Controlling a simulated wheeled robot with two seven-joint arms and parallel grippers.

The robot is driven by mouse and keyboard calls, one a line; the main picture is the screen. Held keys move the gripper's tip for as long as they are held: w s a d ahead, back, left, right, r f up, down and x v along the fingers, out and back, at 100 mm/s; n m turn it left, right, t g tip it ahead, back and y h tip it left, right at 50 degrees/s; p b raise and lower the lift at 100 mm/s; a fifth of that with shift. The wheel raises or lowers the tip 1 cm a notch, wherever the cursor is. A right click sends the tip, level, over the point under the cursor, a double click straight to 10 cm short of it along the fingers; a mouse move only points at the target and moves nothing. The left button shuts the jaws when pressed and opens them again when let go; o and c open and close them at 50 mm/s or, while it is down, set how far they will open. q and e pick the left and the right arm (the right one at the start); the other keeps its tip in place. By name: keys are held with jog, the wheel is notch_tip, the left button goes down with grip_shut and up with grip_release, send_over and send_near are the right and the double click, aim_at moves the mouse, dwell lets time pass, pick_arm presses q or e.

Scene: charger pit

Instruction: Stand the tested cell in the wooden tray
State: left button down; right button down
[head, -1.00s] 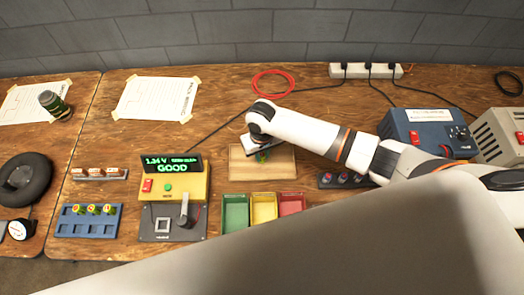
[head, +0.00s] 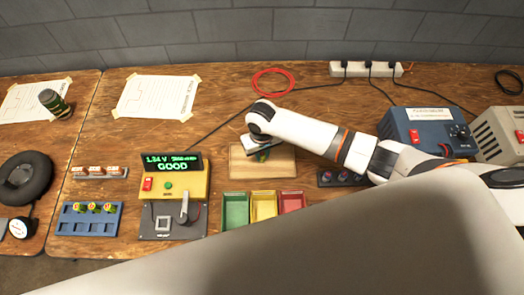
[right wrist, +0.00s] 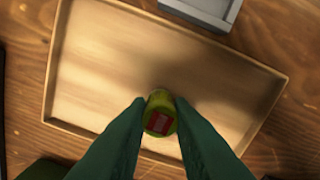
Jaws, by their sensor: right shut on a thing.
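The wooden tray (head: 281,169) is a shallow, light-wood tray in the middle of the workbench. It also fills most of the right wrist view (right wrist: 80,100). My right gripper (head: 263,156) is over the tray, and in the right wrist view its green fingers (right wrist: 160,112) are shut on a yellow-green cell (right wrist: 160,113) with a red mark on its end. The cell is seen end-on, over the tray's floor near one long wall. I cannot tell whether it touches the floor. My left gripper is not in view.
The tester (head: 174,186) left of the tray reads GOOD. Green (head: 235,212), yellow (head: 263,207) and red (head: 291,203) bins stand in front of the tray. A blue rack (head: 89,225) holds several cells. A grey block (right wrist: 205,10) is beside the tray's far wall.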

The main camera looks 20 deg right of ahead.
jog(key=shift+f, duration=0.15)
jog(key=c, duration=1.2)
grip_release()
jog(key=shift+r+p, duration=3.55)
jog(key=shift+p, duration=0.7)
jog(key=shift+f, duration=0.1)
